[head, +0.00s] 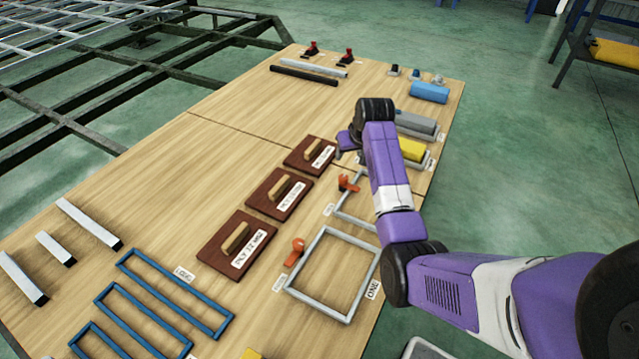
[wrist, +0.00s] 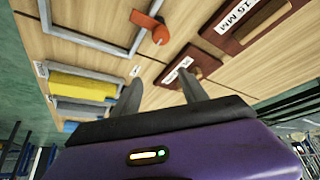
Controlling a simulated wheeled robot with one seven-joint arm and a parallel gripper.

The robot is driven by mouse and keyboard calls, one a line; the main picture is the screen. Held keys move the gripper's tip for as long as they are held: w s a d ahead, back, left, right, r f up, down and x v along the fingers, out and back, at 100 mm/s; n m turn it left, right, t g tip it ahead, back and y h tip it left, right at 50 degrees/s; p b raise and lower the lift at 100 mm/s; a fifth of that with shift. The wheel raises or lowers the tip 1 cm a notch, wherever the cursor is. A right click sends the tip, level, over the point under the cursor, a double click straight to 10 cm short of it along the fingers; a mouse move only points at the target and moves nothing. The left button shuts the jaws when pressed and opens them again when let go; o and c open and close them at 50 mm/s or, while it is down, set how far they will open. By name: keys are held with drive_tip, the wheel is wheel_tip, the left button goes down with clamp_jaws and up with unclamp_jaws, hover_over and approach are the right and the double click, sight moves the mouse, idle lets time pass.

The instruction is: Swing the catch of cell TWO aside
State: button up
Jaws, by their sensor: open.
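Two empty grey frames lie on the bench. The near one (head: 322,238) has a label reading ONE; the farther frame (head: 342,208) is partly hidden by my arm, and I read no TWO label on it. An orange catch (head: 348,183) sits at the farther frame's upper left corner. In the wrist view that catch (wrist: 158,30) lies beside the grey frame (wrist: 98,43), beyond my fingertips. Another orange catch (head: 296,250) is at the near frame. My gripper (wrist: 160,84) is open and empty, above the bench and apart from the catch. Its fingertips are not clear in the head view.
Dark red plates with wooden handles (head: 279,192) lie left of the frames. A yellow block (head: 411,150) and a grey block (head: 415,123) lie in cells beyond the farther frame. Blue frames (head: 165,295) lie at the near left.

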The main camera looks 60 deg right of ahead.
sight(343, 177)
drive_tip(key=shift+g+y, duration=0.4)
drive_tip(key=shift+y, duration=0.1)
drive_tip(key=f+b, duration=0.1)
drive_tip(key=f, duration=0.2)
drive_tip(key=f+b, duration=0.1)
drive_tip(key=f, duration=0.2)
drive_tip(key=a+f+b, duration=0.1)
drive_tip(key=f, duration=0.2)
drive_tip(key=shift+w+f, duration=0.15)
drive_tip(key=shift+w, duration=0.25)
clamp_jaws()
